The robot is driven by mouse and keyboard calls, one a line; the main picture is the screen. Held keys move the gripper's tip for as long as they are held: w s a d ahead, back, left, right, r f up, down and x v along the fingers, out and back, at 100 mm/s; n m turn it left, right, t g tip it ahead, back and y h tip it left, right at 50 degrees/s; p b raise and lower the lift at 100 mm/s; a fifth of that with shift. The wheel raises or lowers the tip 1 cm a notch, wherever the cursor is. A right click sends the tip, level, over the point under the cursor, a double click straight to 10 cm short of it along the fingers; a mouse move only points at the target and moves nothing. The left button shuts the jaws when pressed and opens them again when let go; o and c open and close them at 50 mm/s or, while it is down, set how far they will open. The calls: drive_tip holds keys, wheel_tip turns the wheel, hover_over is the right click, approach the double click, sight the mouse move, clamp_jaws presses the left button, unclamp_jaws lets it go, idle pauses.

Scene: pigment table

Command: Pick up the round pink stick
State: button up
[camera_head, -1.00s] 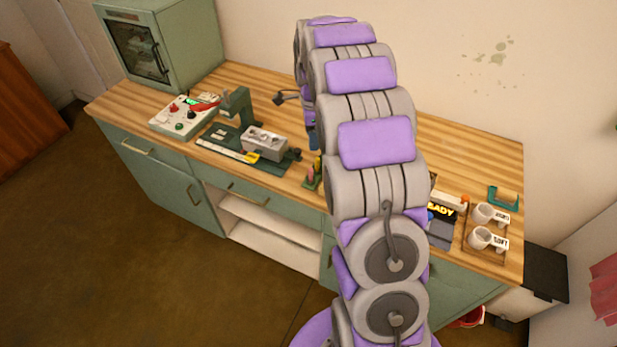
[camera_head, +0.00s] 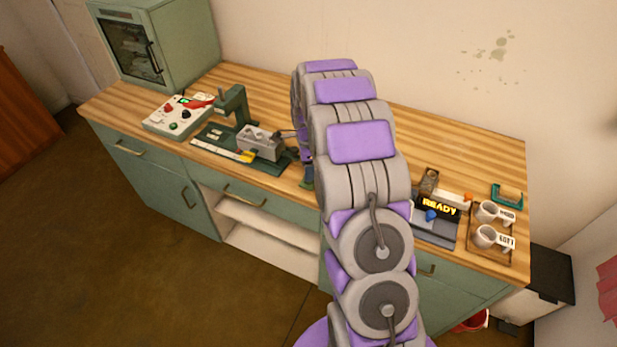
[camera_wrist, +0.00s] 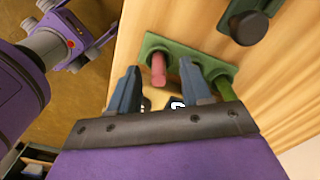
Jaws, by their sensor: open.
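The round pink stick (camera_wrist: 158,70) stands in a green holder (camera_wrist: 181,47) on the wooden worktop, seen in the wrist view. A green stick (camera_wrist: 223,88) stands in the same holder, to the right of the pink one. My gripper (camera_wrist: 158,78) is open, with its two blue-grey fingers on either side of the pink stick in the picture. I cannot tell how far the fingertips are above or short of the stick. In the head view my arm hides the pink stick and most of my gripper.
A dark round knob (camera_wrist: 248,28) is beyond the holder. A green cabinet (camera_head: 160,45) stands at the back left.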

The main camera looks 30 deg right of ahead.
drive_tip(key=shift+f, duration=0.7)
drive_tip(key=shift+r, duration=0.1)
clamp_jaws()
